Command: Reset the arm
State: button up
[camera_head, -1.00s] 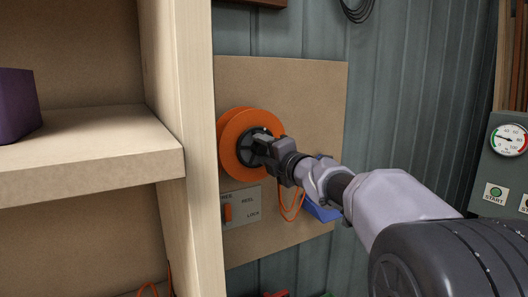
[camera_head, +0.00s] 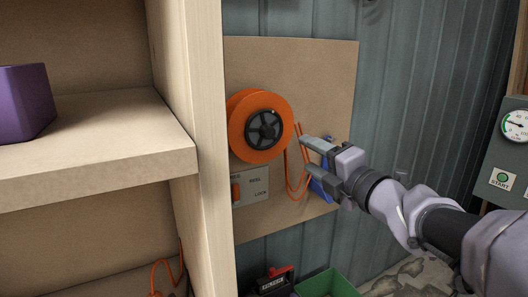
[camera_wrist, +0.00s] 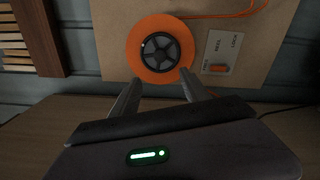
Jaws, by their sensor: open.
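My gripper (camera_head: 318,157) is open and empty in the head view. It is in front of the board, to the right of the orange reel and apart from it. In the wrist view my gripper's two fingers (camera_wrist: 158,90) point toward the reel with a clear gap between them. The orange reel (camera_head: 281,107) with a black hub is mounted on the tan board (camera_head: 320,62); it also shows in the wrist view (camera_wrist: 136,56). An orange cord (camera_head: 288,172) hangs from the reel, partly behind my gripper.
A wooden shelf (camera_head: 95,135) with a purple container (camera_head: 24,104) stands close on the left. A label plate with an orange switch (camera_head: 236,190) is below the reel. A panel with a gauge (camera_head: 516,125) is at right. A green bin (camera_head: 326,284) is below.

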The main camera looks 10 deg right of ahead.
jog(key=s+d+f+m+g+h, duration=0.2)
jog(key=s+f+m+h, duration=0.15)
jog(key=m, duration=0.65)
jog(key=s+d+f+m+g+h, duration=0.1)
jog(key=s+f+m+g+h, duration=0.15)
jog(key=s+m+h, duration=0.45)
jog(key=s+a+f+m+g+y, duration=0.7)
jog(key=s+a+f+m, duration=0.5)
jog(key=s+f, duration=0.2)
jog(key=s, duration=0.2)
jog(key=shift+s+a+f, duration=0.15)
jog(key=shift+s+a, duration=0.1)
jog(key=shift+s, duration=0.1)
